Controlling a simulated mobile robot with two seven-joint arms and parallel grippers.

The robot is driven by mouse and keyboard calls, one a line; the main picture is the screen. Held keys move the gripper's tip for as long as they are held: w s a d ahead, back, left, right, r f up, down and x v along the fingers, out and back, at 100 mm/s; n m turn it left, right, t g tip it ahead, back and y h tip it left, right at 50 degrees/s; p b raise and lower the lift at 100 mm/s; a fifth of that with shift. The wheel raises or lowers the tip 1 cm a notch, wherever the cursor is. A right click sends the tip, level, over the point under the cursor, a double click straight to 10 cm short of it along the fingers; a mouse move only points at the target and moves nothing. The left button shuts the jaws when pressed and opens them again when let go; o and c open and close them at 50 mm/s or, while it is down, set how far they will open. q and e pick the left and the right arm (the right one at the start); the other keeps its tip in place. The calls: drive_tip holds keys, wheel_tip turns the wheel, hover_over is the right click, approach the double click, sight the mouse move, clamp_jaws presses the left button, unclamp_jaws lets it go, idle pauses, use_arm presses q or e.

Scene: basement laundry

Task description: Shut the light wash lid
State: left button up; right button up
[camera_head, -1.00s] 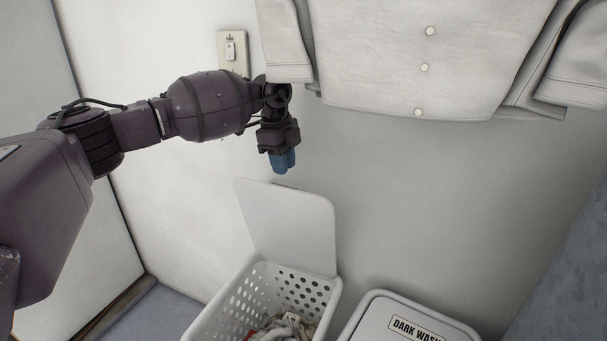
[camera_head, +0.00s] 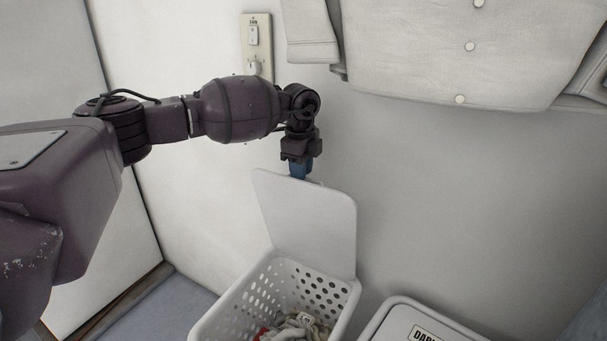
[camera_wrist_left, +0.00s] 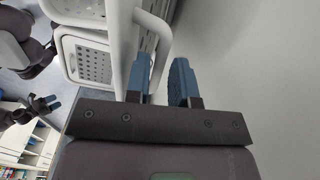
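The light wash lid (camera_head: 308,222) stands upright, open, at the back of a white perforated hamper (camera_head: 345,300) with clothes inside. The hamper's own label is not visible. My left gripper (camera_head: 300,171) points down at the lid's top edge, its fingertips partly hidden behind it. In the left wrist view the left gripper (camera_wrist_left: 160,85) has its blue fingers apart. The white lid edge (camera_wrist_left: 124,45) runs beside one finger, and a white handle loop (camera_wrist_left: 163,45) reaches between the fingers. My right gripper (camera_wrist_left: 42,104) shows small at the left of the wrist view; its opening is unclear.
A second white hamper with a closed lid (camera_head: 400,318) and a partly cut-off dark label stands to the right. A pale shirt (camera_head: 430,50) hangs above. The wall (camera_head: 450,200) is close behind the lid. A switch plate (camera_head: 256,45) is above my left arm.

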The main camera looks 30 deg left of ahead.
use_arm(q)
drive_tip(key=shift+f, duration=0.45)
clamp_jaws()
